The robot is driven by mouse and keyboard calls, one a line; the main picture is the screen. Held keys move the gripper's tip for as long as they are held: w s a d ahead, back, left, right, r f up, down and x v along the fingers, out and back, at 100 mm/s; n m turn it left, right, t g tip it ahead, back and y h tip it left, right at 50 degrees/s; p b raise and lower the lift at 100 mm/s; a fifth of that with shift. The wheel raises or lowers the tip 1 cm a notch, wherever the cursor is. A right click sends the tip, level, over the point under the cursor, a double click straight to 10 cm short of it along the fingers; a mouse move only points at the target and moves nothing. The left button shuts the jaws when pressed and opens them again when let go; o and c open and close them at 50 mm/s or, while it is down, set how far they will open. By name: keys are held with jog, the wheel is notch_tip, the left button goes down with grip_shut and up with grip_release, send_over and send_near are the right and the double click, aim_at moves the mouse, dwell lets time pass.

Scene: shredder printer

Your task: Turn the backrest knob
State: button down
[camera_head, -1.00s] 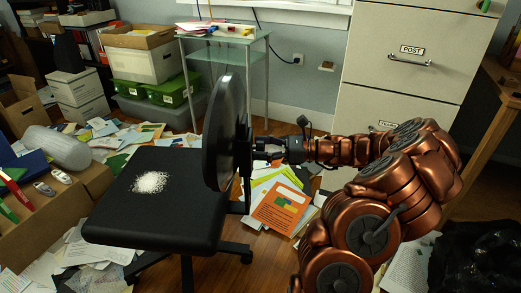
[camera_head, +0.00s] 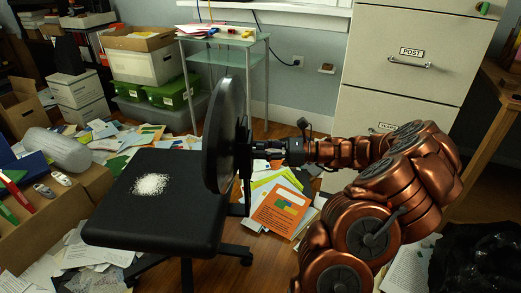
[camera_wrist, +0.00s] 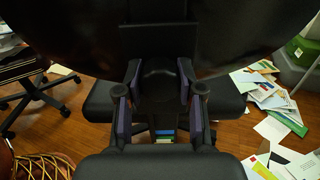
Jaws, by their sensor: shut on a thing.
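The black office chair has a round-edged backrest (camera_head: 224,135), seen nearly edge-on in the head view, and a flat black seat (camera_head: 155,200) with a white powdery pile on it. My gripper (camera_head: 258,150) is at the back of the backrest, reaching in from the right. In the wrist view my gripper (camera_wrist: 159,95) has one finger on each side of the dark backrest knob (camera_wrist: 158,72) and is shut on it. In the head view the knob is small and mostly hidden by my fingers and the backrest bracket.
A tall filing cabinet (camera_head: 400,95) stands behind my arm. A glass side table (camera_head: 225,45) stands at the back, with green boxes (camera_head: 172,92) to its left. Papers litter the floor. A dark bag (camera_head: 480,255) lies at the lower right.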

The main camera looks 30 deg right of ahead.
jog(key=shift+r+m+p, duration=0.25)
jog(key=shift+m+p, duration=0.25)
jog(key=shift+p, duration=1.1)
jog(key=m+p, duration=0.5)
jog(key=p, duration=1)
jog(key=shift+r+m, duration=0.1)
jog(key=shift+m, duration=0.2)
jog(key=shift+f+m+p, duration=0.2)
jog(key=shift+m+p, duration=0.5)
jog(key=shift+p, duration=0.7)
jog(key=shift+r+p, duration=0.15)
jog(key=shift+p, duration=0.45)
jog(key=shift+m+p, duration=0.9)
jog(key=shift+p, duration=0.6)
jog(key=m+p, duration=0.3)
jog(key=p, duration=0.1)
jog(key=shift+m, duration=0.3)
jog(key=shift+m+p, duration=0.95)
jog(key=shift+m, duration=0.35)
